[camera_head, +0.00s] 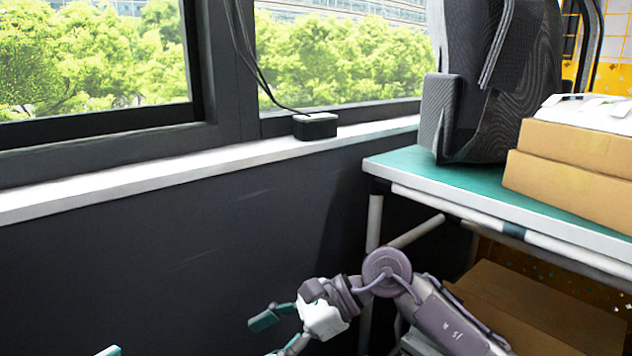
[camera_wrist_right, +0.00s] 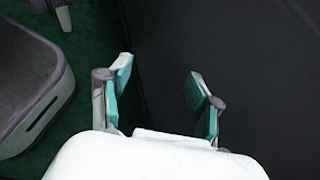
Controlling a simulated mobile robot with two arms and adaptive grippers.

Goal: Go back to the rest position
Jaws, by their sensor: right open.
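My right gripper (camera_head: 268,335) is low in the middle of the head view, its arm coming in from the lower right. One teal finger shows there, and the other is partly cut off by the bottom edge. In the right wrist view its two teal-padded fingers stand apart, and the space between them (camera_wrist_right: 160,88) is empty. Of my left gripper, only a small teal tip (camera_head: 108,351) shows at the bottom left of the head view. The rest of it is out of frame.
A green-topped table (camera_head: 400,165) stands to the right, bearing a dark bag-like thing (camera_head: 500,85) and a cardboard box (camera_head: 570,165). Another box (camera_head: 550,310) sits beneath. A dark wall (camera_head: 180,270) with a white sill (camera_head: 130,185) and small black box (camera_head: 315,126) lies ahead.

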